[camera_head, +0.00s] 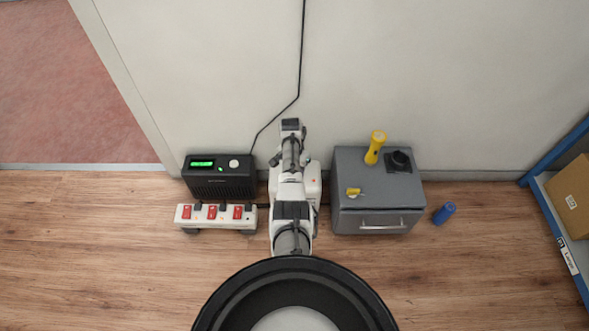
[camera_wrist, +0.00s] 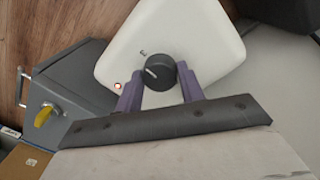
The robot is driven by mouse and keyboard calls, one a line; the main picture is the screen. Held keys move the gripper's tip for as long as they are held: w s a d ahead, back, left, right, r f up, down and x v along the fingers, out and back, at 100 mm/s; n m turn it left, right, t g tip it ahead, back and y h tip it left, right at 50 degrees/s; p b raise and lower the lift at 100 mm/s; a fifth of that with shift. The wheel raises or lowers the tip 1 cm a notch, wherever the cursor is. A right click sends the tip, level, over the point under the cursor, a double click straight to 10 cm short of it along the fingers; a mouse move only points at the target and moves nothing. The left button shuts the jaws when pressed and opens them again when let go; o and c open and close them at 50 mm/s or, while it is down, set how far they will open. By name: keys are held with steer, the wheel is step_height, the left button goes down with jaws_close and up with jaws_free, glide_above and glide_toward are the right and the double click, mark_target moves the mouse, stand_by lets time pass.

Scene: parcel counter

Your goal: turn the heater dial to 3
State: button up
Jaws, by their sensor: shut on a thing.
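The heater (camera_wrist: 120,60) is a white box with rounded corners. In the wrist view its black round dial (camera_wrist: 158,71) sits between the two purple fingers of my gripper (camera_wrist: 159,84), which are shut on it. A pale pointer line shows on the dial, and a small mark is printed beside it; I cannot read the number. In the head view my arm covers most of the heater (camera_head: 312,183), and the dial and fingers are hidden.
A grey drawer cabinet (camera_head: 380,205) stands to the right, with a yellow flashlight (camera_head: 374,150) on top. A blue can (camera_head: 444,212) is on the floor beside it. A black radio (camera_head: 220,182) and a power strip with red switches (camera_head: 225,212) are left. A shelf (camera_head: 560,230) is far right.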

steer(key=shift+s, duration=0.1)
steer(key=o, duration=1)
steer(key=shift+c, duration=0.2)
step_height(320, 180, up, 14)
steer(key=p, duration=0.3)
steer(key=shift+w+a+p, duration=0.25)
steer(key=shift+a+p, duration=0.1)
